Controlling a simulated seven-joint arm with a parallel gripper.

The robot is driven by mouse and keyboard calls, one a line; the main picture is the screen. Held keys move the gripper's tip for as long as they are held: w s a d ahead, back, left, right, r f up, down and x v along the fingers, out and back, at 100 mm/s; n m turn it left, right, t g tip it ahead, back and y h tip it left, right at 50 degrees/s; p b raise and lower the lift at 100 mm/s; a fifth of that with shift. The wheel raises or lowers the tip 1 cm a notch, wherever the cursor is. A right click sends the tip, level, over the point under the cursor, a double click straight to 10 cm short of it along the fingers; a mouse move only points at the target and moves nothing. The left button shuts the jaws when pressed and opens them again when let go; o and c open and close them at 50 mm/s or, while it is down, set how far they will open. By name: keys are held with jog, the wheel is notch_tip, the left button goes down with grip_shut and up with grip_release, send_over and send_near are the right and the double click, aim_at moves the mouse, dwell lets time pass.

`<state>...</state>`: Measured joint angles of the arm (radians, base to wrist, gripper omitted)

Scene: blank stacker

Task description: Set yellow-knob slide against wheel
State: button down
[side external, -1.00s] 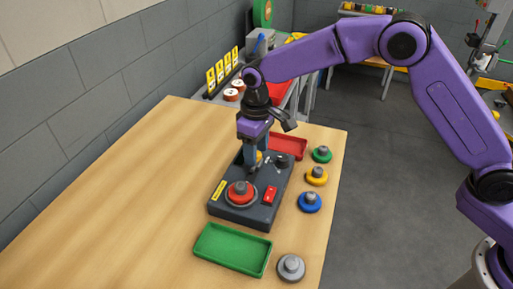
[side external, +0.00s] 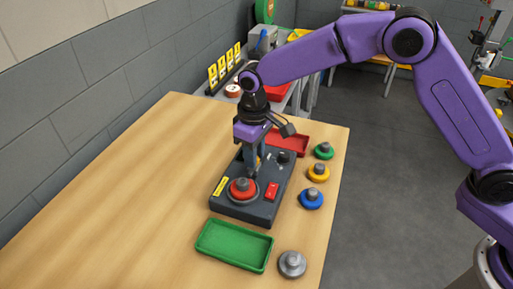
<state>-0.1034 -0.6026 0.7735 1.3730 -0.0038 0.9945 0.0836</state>
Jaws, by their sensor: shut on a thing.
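A dark grey machine block (side external: 227,204) stands on the wooden table. On its near end a red disc with a grey knob (side external: 243,188) sits on a round dark seat; I take this to be the wheel, though I cannot be sure. My gripper (side external: 253,172) points down over the block, just behind the red disc. It is shut on a small part, mostly hidden by the fingers. A bit of yellow (side external: 259,160) shows beside the fingers, likely the slide's knob. Whether the slide touches the disc cannot be told.
Green (side external: 323,151), yellow (side external: 318,173), blue (side external: 311,199) and grey (side external: 292,264) knobbed discs stand to the right. A green tray (side external: 234,264) is in front, a red tray (side external: 290,142) behind. Table left is clear.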

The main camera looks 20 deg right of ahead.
jog(key=c, duration=0.9)
grip_release()
jog(key=shift+s+a, duration=0.25)
jog(key=shift+a, duration=0.05)
jog(key=shift+d, duration=0.1)
jog(key=shift+w, duration=0.1)
jog(key=shift+r, duration=0.6)
notch_tip(320, 180, up, 16)
jog(key=shift+r, duration=0.15)
jog(key=s+d+f+n, duration=0.1)
jog(key=s+d+f, duration=0.2)
jog(key=s+d, duration=0.5)
jog(key=s+d+f+n, duration=0.2)
jog(key=s+d+f, duration=0.1)
jog(key=s+d, duration=0.6)
jog(key=s+d+f+n, duration=0.2)
jog(key=s+d, duration=0.7)
jog(key=s, duration=0.6)
jog(key=shift+d+f, duration=0.2)
jog(key=shift+f, duration=0.4)
